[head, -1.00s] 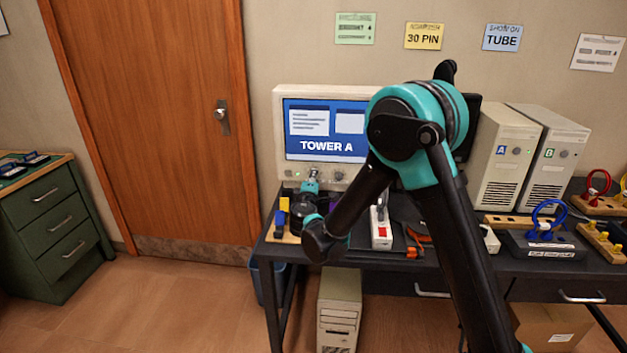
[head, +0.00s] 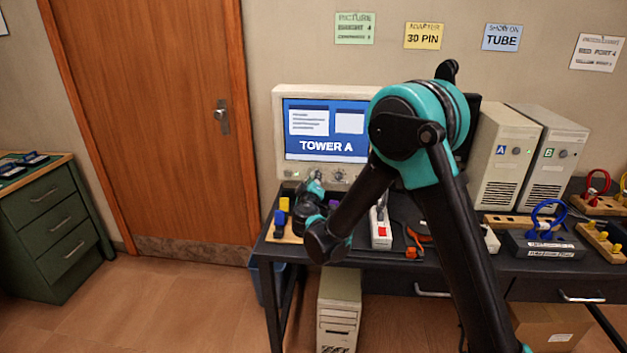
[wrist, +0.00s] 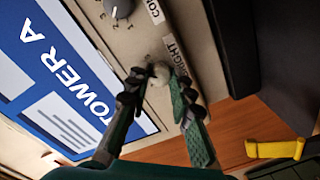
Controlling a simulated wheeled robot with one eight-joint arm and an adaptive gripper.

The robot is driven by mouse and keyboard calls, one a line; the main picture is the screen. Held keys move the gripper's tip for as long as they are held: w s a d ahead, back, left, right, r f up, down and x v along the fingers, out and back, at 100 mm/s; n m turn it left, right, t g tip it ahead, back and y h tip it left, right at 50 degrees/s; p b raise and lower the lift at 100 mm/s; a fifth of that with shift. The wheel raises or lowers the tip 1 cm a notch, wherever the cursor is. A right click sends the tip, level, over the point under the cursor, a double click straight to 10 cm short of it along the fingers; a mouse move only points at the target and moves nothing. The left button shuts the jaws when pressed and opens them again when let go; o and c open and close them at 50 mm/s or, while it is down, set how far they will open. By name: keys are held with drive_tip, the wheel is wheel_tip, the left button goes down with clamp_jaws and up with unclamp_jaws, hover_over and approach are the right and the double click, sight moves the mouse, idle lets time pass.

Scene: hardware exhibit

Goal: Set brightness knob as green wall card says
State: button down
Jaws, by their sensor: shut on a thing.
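The green wall card (head: 355,28) hangs above the monitor (head: 277,135); its heading reads PICTURE, with smaller lines about brightness and contrast that are hard to read. My gripper (wrist: 158,73) is shut on the brightness knob (wrist: 160,82), a pale round knob beside a label reading BRIGHT (wrist: 180,55). The fingers hide much of the knob, so I cannot read its setting. In the head view my gripper (head: 317,181) is at the monitor's lower front edge. The contrast knob (wrist: 122,8), grey with a scale around it, sits apart from my fingers.
The screen (head: 325,130) shows TOWER A. Two computer towers (head: 500,160) stand to the right. Open floor lies in front of the door (head: 150,120).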

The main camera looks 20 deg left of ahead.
idle(0.4)
drive_tip(key=c, duration=1.3)
unclamp_jaws()
drive_tip(key=shift+s, duration=0.15)
drive_tip(key=v, duration=1.1)
drive_tip(key=shift+s+d, duration=0.1)
drive_tip(key=shift+s, duration=0.3)
